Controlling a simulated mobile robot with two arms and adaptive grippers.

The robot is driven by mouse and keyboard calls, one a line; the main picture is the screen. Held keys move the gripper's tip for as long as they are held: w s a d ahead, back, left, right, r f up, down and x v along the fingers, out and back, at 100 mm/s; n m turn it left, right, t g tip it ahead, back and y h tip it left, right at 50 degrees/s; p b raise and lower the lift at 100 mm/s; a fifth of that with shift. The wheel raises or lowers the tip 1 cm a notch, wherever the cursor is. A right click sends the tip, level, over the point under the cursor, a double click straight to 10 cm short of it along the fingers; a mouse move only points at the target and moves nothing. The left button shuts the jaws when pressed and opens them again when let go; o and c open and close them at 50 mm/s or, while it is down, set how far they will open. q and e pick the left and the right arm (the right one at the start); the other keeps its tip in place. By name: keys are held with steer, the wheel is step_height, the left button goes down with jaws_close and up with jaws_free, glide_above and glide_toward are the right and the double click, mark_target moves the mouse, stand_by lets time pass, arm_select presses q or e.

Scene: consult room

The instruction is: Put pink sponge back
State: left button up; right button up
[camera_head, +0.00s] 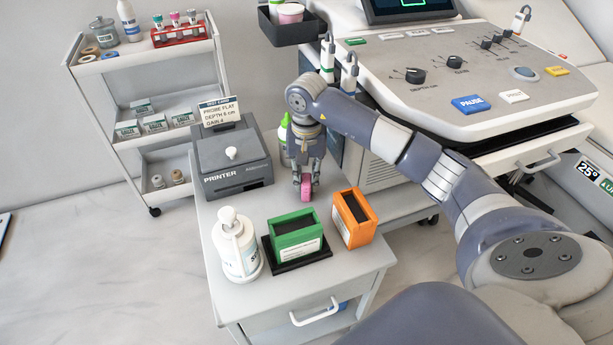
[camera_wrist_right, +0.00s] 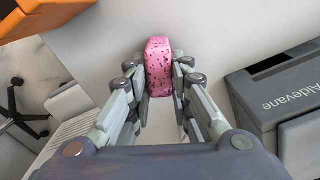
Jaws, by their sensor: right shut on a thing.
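The pink speckled sponge (camera_wrist_right: 159,66) is between the fingers of my right gripper (camera_wrist_right: 160,88), which is shut on it. In the head view the sponge (camera_head: 306,188) shows below the right gripper (camera_head: 306,178), over the side table (camera_head: 375,257), behind the green and orange boxes. I cannot tell whether the sponge touches the table top. The green box (camera_head: 296,240), with a dark opening on top, stands on a black tray (camera_head: 272,262). My left gripper is not in view.
A white pump bottle (camera_head: 236,245) stands left of the green box. A grey printer (camera_head: 231,163) with a card stands behind it, and a green-capped bottle (camera_head: 285,140) stands behind my gripper. The ultrasound console (camera_head: 470,80) is at the right. A shelf cart (camera_head: 150,100) stands at back left.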

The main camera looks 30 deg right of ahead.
mark_target(307, 176)
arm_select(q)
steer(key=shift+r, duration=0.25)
arm_select(e)
steer(key=o, duration=0.9)
steer(key=shift+c, duration=0.2)
steer(key=shift+r, duration=0.15)
arm_select(q)
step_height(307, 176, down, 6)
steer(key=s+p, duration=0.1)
steer(key=shift+p, duration=0.4)
arm_select(e)
step_height(307, 176, up, 12)
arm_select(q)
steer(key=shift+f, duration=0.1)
